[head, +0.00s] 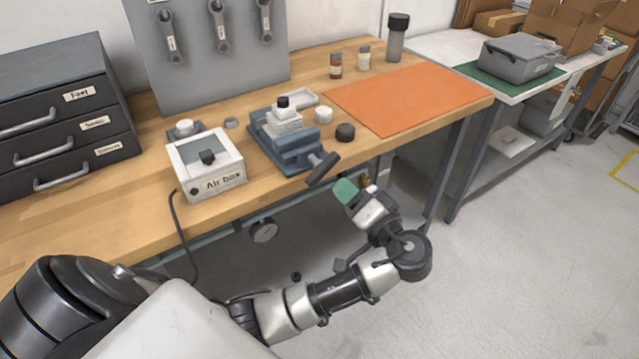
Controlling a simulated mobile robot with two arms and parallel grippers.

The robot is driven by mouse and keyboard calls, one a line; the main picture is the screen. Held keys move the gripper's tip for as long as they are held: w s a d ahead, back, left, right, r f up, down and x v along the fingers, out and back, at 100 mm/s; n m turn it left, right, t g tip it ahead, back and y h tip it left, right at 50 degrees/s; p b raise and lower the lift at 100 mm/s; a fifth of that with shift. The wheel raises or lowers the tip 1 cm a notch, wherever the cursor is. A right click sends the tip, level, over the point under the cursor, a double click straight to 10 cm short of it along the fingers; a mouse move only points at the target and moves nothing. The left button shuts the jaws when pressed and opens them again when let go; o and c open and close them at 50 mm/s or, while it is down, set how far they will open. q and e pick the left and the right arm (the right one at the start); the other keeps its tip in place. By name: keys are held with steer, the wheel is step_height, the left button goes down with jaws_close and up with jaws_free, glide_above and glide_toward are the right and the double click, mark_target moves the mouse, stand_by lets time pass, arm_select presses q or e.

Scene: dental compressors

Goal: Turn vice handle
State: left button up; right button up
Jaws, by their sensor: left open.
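A blue-grey vice (288,146) sits at the front edge of the wooden workbench. A white block with a black knob (283,119) is at its jaws. The vice handle (322,169) is a dark grey bar that sticks out past the bench's front edge and lies slanted. My left gripper (345,189), with a green pad showing, is open just in front of and below the handle, to its right. It looks apart from the handle. Its far finger is partly hidden. My right gripper is not in view.
A white air box (206,166) with a cable stands left of the vice. Dark drawers (66,120) are at the far left. An orange mat (408,98) lies to the right. Small bottles (336,66) stand behind. The floor right of the bench is clear.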

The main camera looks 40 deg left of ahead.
mark_target(327, 172)
arm_select(q)
steer(key=p+x, duration=0.1)
steer(key=x, duration=1)
steer(key=shift+r, duration=0.1)
steer(key=shift+d, duration=0.1)
steer(key=c, duration=0.8)
steer(key=shift+o, duration=0.2)
steer(key=shift+m+p, duration=0.3)
steer(key=shift+p, duration=0.35)
